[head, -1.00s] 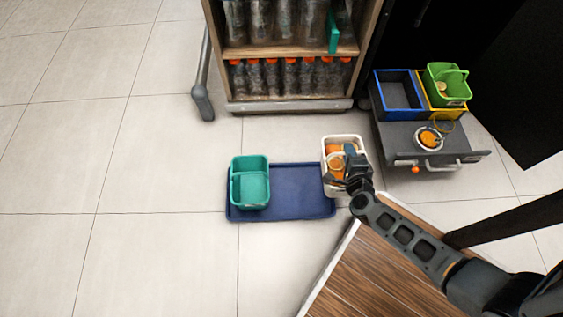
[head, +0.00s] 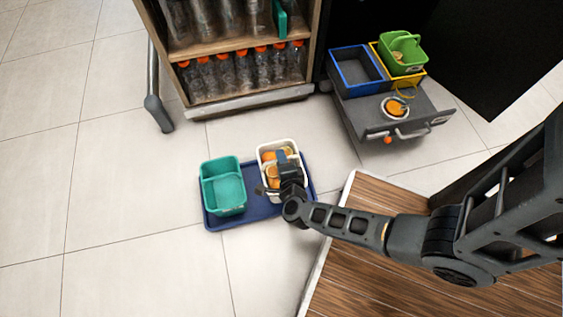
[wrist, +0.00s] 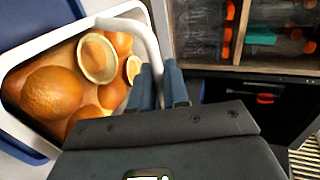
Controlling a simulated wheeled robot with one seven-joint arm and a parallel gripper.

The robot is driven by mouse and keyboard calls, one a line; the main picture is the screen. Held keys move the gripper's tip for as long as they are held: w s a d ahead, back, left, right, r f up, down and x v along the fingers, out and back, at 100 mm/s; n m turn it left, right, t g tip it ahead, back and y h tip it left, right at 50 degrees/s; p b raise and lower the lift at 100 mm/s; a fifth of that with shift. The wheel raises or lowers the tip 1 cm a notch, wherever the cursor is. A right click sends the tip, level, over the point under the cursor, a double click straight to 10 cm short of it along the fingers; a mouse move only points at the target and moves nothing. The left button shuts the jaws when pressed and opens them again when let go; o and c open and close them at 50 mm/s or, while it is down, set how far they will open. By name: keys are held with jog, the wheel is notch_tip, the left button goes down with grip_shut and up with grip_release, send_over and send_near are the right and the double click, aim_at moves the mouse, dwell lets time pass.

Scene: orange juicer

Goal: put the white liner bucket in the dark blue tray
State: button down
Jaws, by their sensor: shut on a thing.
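The white liner bucket (head: 263,149) holds oranges and orange halves. In the head view it is at or over the right part of the dark blue tray (head: 238,219); I cannot tell whether it touches the tray. In the wrist view the gripper's fingers (wrist: 160,85) are shut on the white handle of the bucket (wrist: 22,78), which stands up over the oranges. The gripper hides part of the bucket.
A teal bucket (head: 223,186) stands on the left part of the tray. A bottle shelf (head: 245,75) is behind. A grey drawer (head: 372,118) with blue, yellow and green bins is at the back right. A wooden surface (head: 370,265) is at the front right.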

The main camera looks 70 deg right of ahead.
jog(key=shift+f+b, duration=1.2)
jog(key=shift+f, duration=0.7)
jog(key=c, duration=1.1)
grip_release()
